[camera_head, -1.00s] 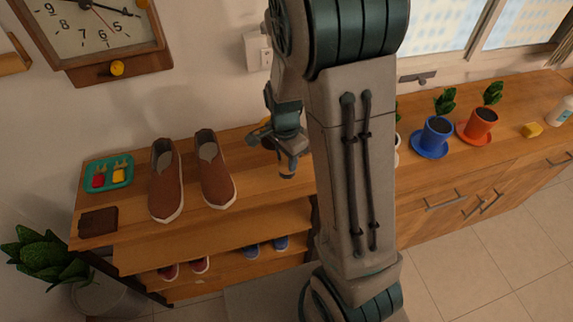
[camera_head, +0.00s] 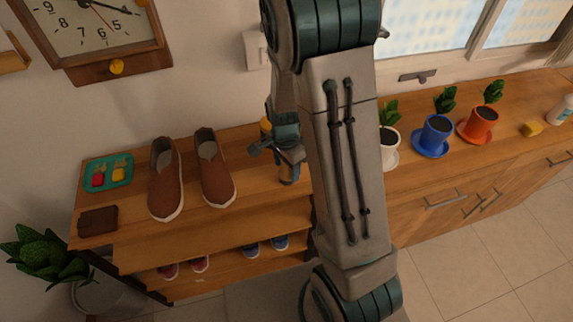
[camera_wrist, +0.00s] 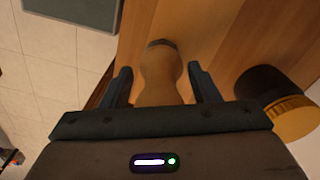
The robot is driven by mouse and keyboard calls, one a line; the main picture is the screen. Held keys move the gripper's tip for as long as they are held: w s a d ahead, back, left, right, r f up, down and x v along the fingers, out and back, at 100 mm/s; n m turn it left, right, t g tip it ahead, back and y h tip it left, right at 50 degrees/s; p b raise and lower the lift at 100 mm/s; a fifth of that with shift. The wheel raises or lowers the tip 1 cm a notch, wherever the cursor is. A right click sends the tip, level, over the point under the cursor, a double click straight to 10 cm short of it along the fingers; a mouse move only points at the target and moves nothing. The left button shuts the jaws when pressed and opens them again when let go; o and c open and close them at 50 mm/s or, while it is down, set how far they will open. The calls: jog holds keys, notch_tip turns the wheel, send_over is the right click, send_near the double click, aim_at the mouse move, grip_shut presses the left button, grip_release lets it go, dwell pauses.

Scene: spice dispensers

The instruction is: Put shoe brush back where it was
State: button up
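The shoe brush, with a tan wooden body and a dark end, lies between my gripper's fingers in the wrist view (camera_wrist: 161,70). My gripper (camera_wrist: 160,82) is open, with a visible gap on each side of the brush. In the head view my gripper (camera_head: 278,154) is low over the right part of the shoe rack's top (camera_head: 255,190). A small brown part of the brush (camera_head: 287,174) shows under it. I cannot tell whether the brush touches the wood.
A dark jar with a yellow lid (camera_wrist: 290,116) stands close right of my gripper in the wrist view. Brown shoes (camera_head: 214,170), a teal tray (camera_head: 108,173) and a dark brown block (camera_head: 98,221) are on the rack top. Potted plants (camera_head: 436,135) stand on the right cabinet.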

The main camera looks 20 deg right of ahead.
notch_tip(320, 180, up, 12)
jog(key=shift+w+a, duration=0.1)
jog(key=shift+a, duration=0.05)
jog(key=shift+r, duration=0.35)
jog(key=s+r+n+t, duration=0.1)
jog(key=s+r+n, duration=0.3)
jog(key=s+n, duration=0.2)
jog(key=s+r+n+t, duration=0.2)
jog(key=s+r+n, duration=0.2)
jog(key=s+n, duration=0.3)
jog(key=shift+s+r+n, duration=0.3)
jog(key=shift+s+r, duration=0.05)
jog(key=shift+s, duration=0.4)
